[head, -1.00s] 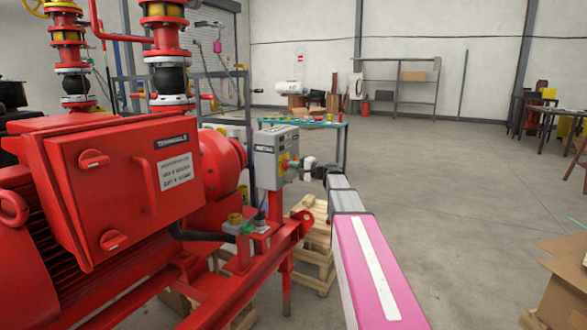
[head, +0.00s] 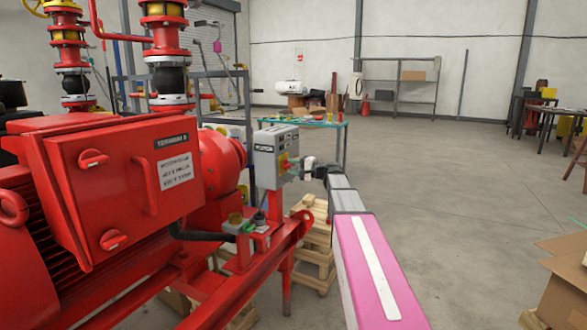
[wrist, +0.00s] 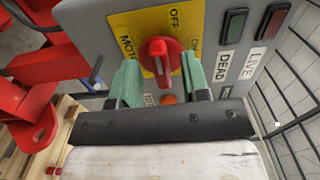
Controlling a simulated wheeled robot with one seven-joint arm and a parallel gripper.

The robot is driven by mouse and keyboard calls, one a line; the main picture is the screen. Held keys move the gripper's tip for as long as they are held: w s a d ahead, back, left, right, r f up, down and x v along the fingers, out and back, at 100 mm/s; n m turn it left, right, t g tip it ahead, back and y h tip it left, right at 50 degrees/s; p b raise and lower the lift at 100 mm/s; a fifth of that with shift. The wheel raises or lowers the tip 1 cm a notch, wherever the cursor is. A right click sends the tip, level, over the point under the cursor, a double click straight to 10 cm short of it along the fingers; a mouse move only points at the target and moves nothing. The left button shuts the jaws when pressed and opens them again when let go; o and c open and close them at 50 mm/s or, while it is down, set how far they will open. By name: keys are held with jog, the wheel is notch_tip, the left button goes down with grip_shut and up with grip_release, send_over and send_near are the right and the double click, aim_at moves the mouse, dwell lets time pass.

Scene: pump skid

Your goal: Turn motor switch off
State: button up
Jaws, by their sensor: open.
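The motor switch (wrist: 162,60) is a red rotary knob on a yellow plate (wrist: 175,25) marked OFF and MOTOR, on the face of a grey box (wrist: 90,18). The knob's handle lies roughly along the line toward the OFF label. My gripper (wrist: 163,78) is open, its green fingers on either side of the knob. I cannot tell whether either finger touches it. In the head view the grey box (head: 276,150) stands beyond the red motor, and my gripper (head: 296,169) is at its right side, small and partly hidden.
The wrist view shows a green button (wrist: 233,23) and a red button (wrist: 272,23) with DEAD and LIVE labels right of the switch. The red motor housing (head: 120,190) fills the left of the head view. Open floor (head: 450,210) lies to the right.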

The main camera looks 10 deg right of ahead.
jog(key=v, duration=1)
jog(key=shift+s+d, duration=0.15)
jog(key=shift+d, duration=0.1)
jog(key=s+a+f+n+g+h, duration=0.1)
jog(key=s+a+f+g+h, duration=0.2)
jog(key=s+a+f, duration=0.5)
jog(key=s+a+f+n+g+h, duration=0.2)
jog(key=s+f+g+h, duration=0.15)
jog(key=f, duration=0.95)
jog(key=s+f+n+g+h, duration=0.4)
jog(key=s+f+h, duration=0.4)
jog(key=s+f, duration=0.7)
jog(key=s+d, duration=0.1)
jog(key=s, duration=0.2)
jog(key=shift+s, duration=0.3)
